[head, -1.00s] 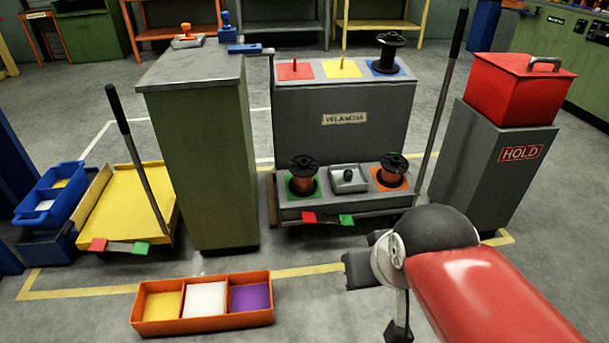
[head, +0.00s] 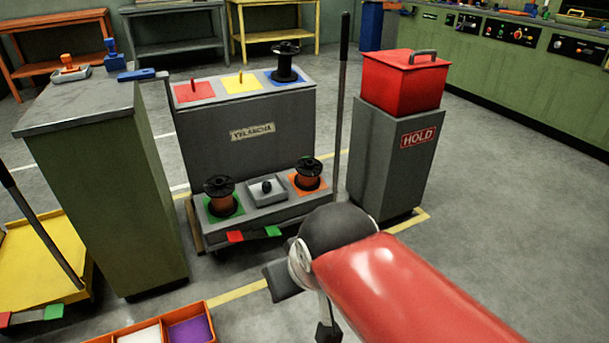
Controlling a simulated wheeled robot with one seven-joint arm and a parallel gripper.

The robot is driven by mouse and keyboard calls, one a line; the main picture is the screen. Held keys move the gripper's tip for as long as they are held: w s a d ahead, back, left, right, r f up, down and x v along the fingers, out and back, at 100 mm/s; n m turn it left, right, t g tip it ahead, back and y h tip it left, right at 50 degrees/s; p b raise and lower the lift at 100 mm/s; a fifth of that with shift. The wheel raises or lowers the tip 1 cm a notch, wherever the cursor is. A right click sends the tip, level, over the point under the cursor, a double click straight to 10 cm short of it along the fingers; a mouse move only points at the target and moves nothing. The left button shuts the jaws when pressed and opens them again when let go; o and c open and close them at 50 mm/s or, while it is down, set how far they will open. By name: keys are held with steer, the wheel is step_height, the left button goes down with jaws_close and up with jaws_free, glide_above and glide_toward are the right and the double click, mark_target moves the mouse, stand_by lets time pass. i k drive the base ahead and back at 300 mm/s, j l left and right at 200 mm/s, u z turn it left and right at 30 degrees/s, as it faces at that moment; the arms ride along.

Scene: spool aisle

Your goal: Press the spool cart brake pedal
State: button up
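The spool cart (head: 245,135) is grey, with a label on its front and a tall dark handle (head: 343,100) at its right. It carries a black spool (head: 286,62) on top and two copper-coloured spools (head: 222,204) (head: 308,177) on its lower step. A red pedal (head: 235,236) and a green pedal (head: 273,231) stick out low at its front; I cannot read any marking on them. My gripper (head: 328,333) hangs in front of the cart, to the right of and nearer than the pedals, partly cut off by the bottom edge. Its fingers are too small to judge.
A green cabinet (head: 105,190) stands left of the cart. A yellow platform cart (head: 40,255) with its own red and green pedals is further left. An orange divided tray (head: 150,327) lies in front. A grey HOLD pedestal (head: 390,175) bears a red box (head: 403,82). Floor at right is clear.

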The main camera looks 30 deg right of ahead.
mark_target(235, 236)
steer(key=i, duration=1.25)
